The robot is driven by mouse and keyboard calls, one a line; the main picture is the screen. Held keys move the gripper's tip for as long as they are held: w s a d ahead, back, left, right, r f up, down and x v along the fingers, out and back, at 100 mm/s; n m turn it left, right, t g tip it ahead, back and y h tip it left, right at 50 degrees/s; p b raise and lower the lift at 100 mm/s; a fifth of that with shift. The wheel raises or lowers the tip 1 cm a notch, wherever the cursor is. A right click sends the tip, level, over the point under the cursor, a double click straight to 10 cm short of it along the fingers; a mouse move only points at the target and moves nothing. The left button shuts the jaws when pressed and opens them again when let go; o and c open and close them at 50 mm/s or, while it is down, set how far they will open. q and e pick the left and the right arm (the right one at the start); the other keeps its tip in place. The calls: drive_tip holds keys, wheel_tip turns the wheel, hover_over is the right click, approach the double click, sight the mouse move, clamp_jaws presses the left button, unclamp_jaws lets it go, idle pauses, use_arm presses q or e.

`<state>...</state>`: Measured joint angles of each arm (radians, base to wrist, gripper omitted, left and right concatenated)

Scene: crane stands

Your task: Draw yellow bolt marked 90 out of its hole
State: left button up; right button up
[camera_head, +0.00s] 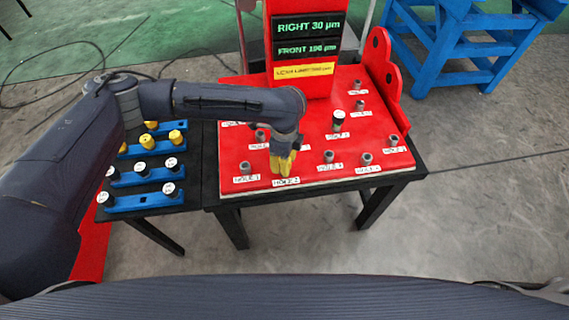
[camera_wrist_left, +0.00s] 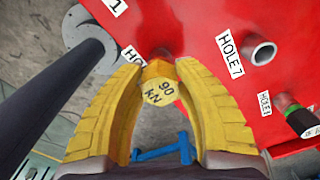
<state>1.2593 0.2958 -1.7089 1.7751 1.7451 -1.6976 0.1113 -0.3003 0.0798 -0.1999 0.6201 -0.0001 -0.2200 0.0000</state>
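The yellow bolt marked 90 kN (camera_wrist_left: 159,88) shows in the left wrist view between the yellow fingers of my left gripper (camera_wrist_left: 160,66). The fingertips meet its sides, so the gripper looks shut on it. In the head view my left gripper (camera_head: 283,163) points down over the front of the red table (camera_head: 320,170), just behind the HOLE 2 label (camera_head: 286,182), and hides the bolt. I cannot tell how far the bolt sits in its hole. My right gripper is not in view.
Other sockets stand close by, such as HOLE 1 (camera_head: 245,168) and HOLE 7 (camera_wrist_left: 263,53). A black-and-white bolt (camera_head: 338,120) stands further back. Blue racks (camera_head: 145,200) with white and yellow bolts lie at left. A red post with display signs (camera_head: 308,50) rises behind.

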use_arm(q)
clamp_jaws()
drive_tip(key=shift+r, duration=0.1)
drive_tip(key=shift+r, duration=2.85)
